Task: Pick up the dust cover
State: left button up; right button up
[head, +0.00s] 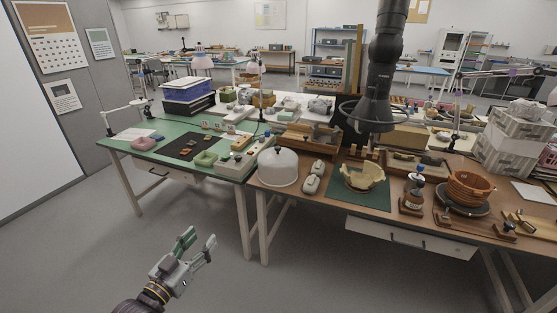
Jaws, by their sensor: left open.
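The dust cover (278,168) is a white, translucent dome with a small dark knob on top. It stands at the left front corner of the brown wooden table, beside the green-topped table. My left gripper (198,243) is low in front of the tables, over the floor, below and left of the dust cover and well apart from it. Its two fingers are spread, with nothing between them. My right gripper is not in view.
Two pale rounded objects (312,180) lie just right of the cover. A cream, partly rebuilt bowl (362,176) sits on a dark green mat (345,199). A wooden tray (309,137) is behind the cover. A black extraction hood (372,110) hangs above. The floor in front is clear.

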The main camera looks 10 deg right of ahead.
aim_at(277, 165)
jog(key=i+l, duration=1.2)
jog(key=l, duration=0.1)
